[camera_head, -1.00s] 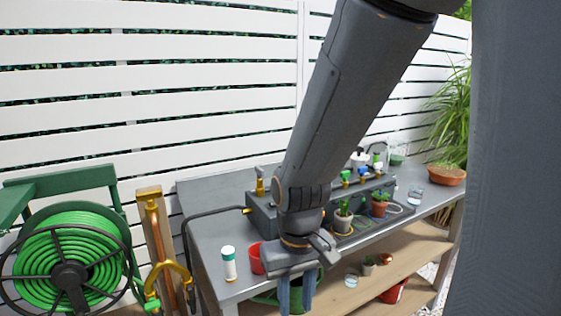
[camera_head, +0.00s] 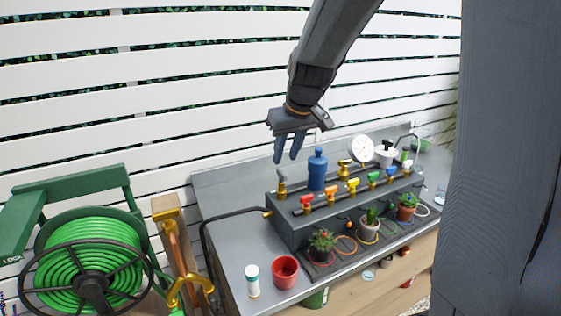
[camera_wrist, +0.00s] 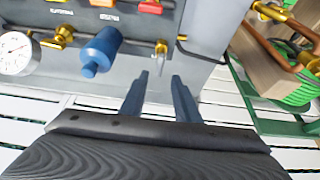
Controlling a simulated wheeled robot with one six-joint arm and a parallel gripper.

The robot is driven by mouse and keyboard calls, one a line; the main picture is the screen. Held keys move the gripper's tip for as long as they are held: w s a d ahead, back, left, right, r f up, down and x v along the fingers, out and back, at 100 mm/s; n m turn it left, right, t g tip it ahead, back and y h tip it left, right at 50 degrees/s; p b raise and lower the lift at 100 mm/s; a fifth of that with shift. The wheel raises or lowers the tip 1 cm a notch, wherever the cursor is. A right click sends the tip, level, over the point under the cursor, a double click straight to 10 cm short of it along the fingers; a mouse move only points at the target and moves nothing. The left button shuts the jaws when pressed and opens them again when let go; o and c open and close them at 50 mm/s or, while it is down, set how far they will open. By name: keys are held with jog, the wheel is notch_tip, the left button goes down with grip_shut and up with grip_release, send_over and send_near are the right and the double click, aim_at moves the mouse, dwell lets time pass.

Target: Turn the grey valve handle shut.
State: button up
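The grey valve handle (camera_wrist: 161,47) shows in the wrist view as a small silver-grey lever at the manifold's end, just beyond my fingertips. In the head view, the brass valve (camera_head: 282,183) stands at the left end of the manifold's top; its handle is too small to read clearly. My gripper (camera_head: 287,158) points down above and slightly behind this valve. In the wrist view my gripper (camera_wrist: 160,75) has its two fingers apart with nothing between them. The handle lies in line with the gap, not touched as far as I can tell.
A blue filter bottle (camera_head: 317,170) stands right of the valve, with coloured-handled taps (camera_head: 329,194) along the manifold and a white gauge (camera_head: 361,149) further right. A red cup (camera_head: 285,272) and a white bottle (camera_head: 252,281) stand in front. A hose reel (camera_head: 90,265) is at left.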

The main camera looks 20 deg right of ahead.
aim_at(282, 171)
jog(key=shift+p+x, duration=0.55)
jog(key=shift+x, duration=2.55)
jog(key=shift+s, duration=0.1)
grip_shut()
